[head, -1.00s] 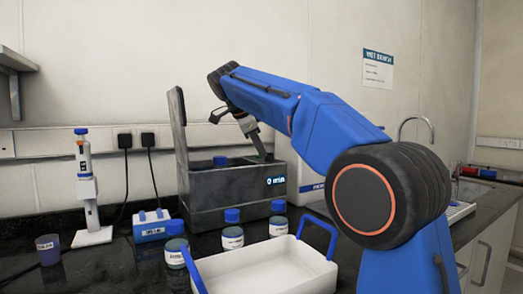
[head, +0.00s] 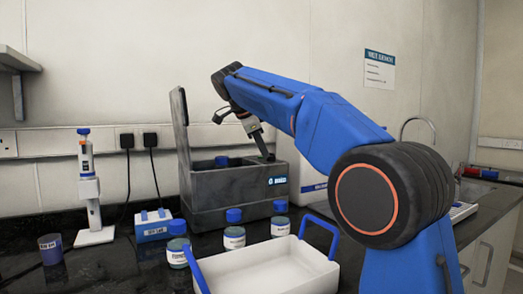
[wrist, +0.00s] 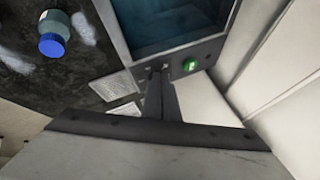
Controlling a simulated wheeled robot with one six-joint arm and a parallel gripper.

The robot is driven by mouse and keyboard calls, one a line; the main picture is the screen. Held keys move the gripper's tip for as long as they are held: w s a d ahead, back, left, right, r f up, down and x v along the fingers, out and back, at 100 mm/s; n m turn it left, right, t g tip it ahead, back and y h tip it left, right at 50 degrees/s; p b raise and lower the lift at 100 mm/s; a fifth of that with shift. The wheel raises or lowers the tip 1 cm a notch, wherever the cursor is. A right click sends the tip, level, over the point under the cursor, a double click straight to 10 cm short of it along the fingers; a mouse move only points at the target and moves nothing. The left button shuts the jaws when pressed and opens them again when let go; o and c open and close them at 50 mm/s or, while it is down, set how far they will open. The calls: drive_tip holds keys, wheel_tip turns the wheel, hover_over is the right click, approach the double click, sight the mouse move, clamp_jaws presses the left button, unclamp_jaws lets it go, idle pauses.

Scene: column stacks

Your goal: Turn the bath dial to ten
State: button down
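The water bath (head: 225,205) is a dark grey box with its lid (head: 181,130) upright on its left side. In the wrist view its open basin (wrist: 165,25) shows blue water, with a dark control strip (wrist: 212,75) along the near edge. A round green button (wrist: 190,65) sits on that strip. My gripper (wrist: 159,70) reaches the strip just left of the button, its two fingers close together. In the head view my gripper (head: 268,157) is at the bath's right rim. The dial appears to be between the fingertips, mostly hidden; its scale is not readable.
A pipette stand (head: 92,200), blue rack (head: 153,226) and dark cup (head: 50,249) are at left.

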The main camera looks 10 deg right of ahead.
drive_tip(key=shift+d+r, duration=0.1)
drive_tip(key=shift+d, duration=0.4)
drive_tip(key=shift+s+a+r, duration=0.1)
drive_tip(key=shift+s+r, duration=0.05)
drive_tip(key=shift+r, duration=0.25)
drive_tip(key=shift+a+f+v, duration=0.25)
drive_tip(key=shift+a+v, duration=0.2)
drive_tip(key=shift+v, duration=7.9)
drive_tip(key=w+d+f+n, duration=0.1)
drive_tip(key=f+n, duration=0.3)
drive_tip(key=n, duration=0.3)
drive_tip(key=w+d+f+n+t+y, duration=0.1)
drive_tip(key=d+f+n, duration=0.1)
drive_tip(key=f+n, duration=0.3)
drive_tip(key=d+f+n+y, duration=0.1)
drive_tip(key=f+n, duration=0.3)
drive_tip(key=n, duration=0.6)
drive_tip(key=shift+w+d+f+n+t, duration=0.3)
drive_tip(key=shift+w+d+f+t, duration=0.1)
drive_tip(key=shift+d, duration=0.2)
drive_tip(key=d, duration=0.1)
drive_tip(key=w+d, duration=0.1)
drive_tip(key=shift+w+d+f, duration=0.15)
drive_tip(key=shift+w+d, duration=0.45)
drive_tip(key=shift+d, duration=0.25)
